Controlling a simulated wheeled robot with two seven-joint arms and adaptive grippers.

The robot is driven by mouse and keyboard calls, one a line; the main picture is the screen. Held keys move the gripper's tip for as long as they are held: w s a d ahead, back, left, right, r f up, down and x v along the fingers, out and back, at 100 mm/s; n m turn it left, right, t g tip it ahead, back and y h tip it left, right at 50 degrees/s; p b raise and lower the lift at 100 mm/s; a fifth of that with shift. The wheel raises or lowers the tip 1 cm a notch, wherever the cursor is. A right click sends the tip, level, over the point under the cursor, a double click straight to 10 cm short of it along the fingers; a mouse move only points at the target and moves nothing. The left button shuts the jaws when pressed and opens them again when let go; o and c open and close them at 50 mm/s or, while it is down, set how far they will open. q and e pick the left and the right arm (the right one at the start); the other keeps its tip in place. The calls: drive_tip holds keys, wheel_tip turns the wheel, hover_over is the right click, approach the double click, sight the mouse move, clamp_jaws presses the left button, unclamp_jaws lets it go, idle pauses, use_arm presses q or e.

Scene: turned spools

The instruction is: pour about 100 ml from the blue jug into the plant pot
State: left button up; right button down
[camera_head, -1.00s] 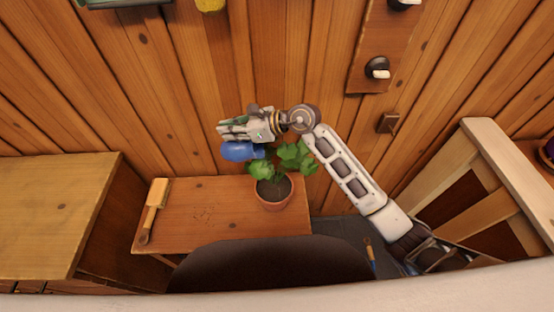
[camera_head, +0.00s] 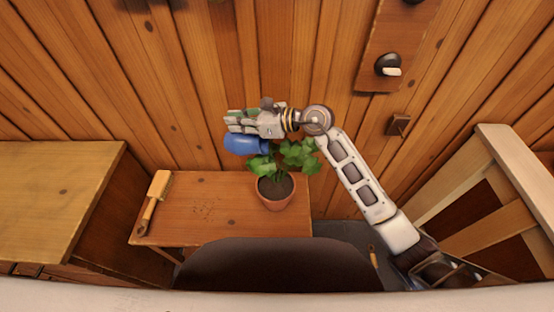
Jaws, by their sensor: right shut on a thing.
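The blue jug (camera_head: 245,146) is held by my right gripper (camera_head: 240,120), which is shut on it. The jug is above the small table, to the upper left of the plant pot (camera_head: 275,203), and partly hidden under the gripper. I cannot tell its tilt clearly, and no water shows. The terracotta pot stands on the table's right end, with dark soil and a green leafy plant (camera_head: 290,158). Some leaves are beside the jug and under my right wrist. My left gripper is out of view.
A brush (camera_head: 157,194) lies at the left end of the small wooden table (camera_head: 210,218). A wooden cabinet (camera_head: 55,200) stands left. A dark rounded shape (camera_head: 275,265) covers the table's front. A wooden frame (camera_head: 500,165) stands right. A plank wall is behind.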

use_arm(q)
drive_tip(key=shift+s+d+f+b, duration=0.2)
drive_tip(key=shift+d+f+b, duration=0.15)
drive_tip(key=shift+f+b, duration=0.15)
use_arm(e)
drive_tip(key=shift+s+d+r, duration=0.1)
drive_tip(key=shift+d+r, duration=0.1)
drive_tip(key=shift+d, duration=0.1)
drive_tip(key=shift+d+r+y+b, duration=0.1)
drive_tip(key=shift+d+y+b, duration=0.1)
drive_tip(key=shift+y+b, duration=0.1)
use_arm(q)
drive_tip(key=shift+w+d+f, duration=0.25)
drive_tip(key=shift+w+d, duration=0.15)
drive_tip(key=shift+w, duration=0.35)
use_arm(e)
drive_tip(key=shift+s+d, duration=0.1)
drive_tip(key=shift+d, duration=0.05)
use_arm(q)
drive_tip(key=shift+b, duration=0.3)
